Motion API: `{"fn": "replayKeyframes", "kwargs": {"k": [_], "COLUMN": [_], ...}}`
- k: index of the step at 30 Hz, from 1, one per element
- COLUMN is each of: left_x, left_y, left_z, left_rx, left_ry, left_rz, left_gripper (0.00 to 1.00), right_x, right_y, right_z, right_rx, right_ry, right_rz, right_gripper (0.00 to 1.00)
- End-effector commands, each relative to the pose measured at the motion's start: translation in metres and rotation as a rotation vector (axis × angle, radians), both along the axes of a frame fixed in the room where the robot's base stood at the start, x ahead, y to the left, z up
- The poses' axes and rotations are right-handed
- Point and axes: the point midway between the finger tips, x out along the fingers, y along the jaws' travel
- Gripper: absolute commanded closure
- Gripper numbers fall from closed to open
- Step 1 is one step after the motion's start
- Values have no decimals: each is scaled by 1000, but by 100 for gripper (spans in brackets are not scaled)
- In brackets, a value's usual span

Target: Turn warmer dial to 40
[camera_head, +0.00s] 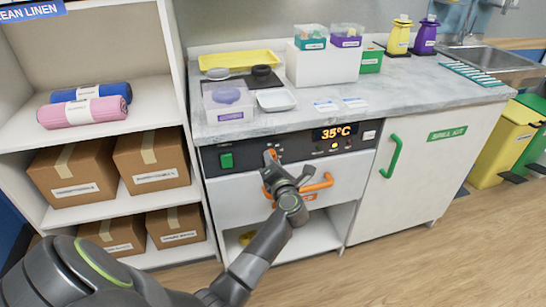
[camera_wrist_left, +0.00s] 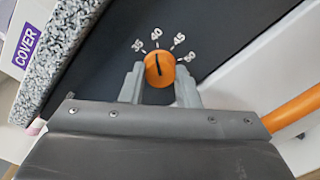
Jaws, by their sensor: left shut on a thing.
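The orange warmer dial (camera_wrist_left: 159,70) sits on the dark control panel, with several white number marks around its upper side. Its black pointer line points roughly up in the left wrist view, near the second mark from the left. The marks are small and tilted. My left gripper (camera_wrist_left: 160,84) is shut on the dial, one grey finger on each side. In the head view my left gripper (camera_head: 272,162) is at the panel and hides most of the dial. The warmer display (camera_head: 335,132) reads 35°C. My right gripper is not in view.
An orange drawer handle (camera_head: 318,183) is just below and right of my left gripper. A green switch (camera_head: 226,160) is on the panel's left. The counter (camera_head: 400,85) above holds boxes, trays and bottles. A shelf with cartons (camera_head: 75,172) stands left.

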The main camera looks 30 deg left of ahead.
Motion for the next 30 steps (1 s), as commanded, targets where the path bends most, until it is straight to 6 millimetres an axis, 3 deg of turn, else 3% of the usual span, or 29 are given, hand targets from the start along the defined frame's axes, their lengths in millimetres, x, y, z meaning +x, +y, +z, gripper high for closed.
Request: {"fn": "replayKeyframes", "kwargs": {"k": [12,30], "left_x": [0,1], "left_y": [-1,-1], "left_z": [1,0], "left_rx": [65,85], "left_ry": [79,98], "left_rz": [-1,-2], "left_gripper": [94,94], "right_x": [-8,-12], "right_y": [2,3], "right_z": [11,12], "right_rx": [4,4], "right_ry": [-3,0], "right_rz": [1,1], "right_gripper": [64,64]}}
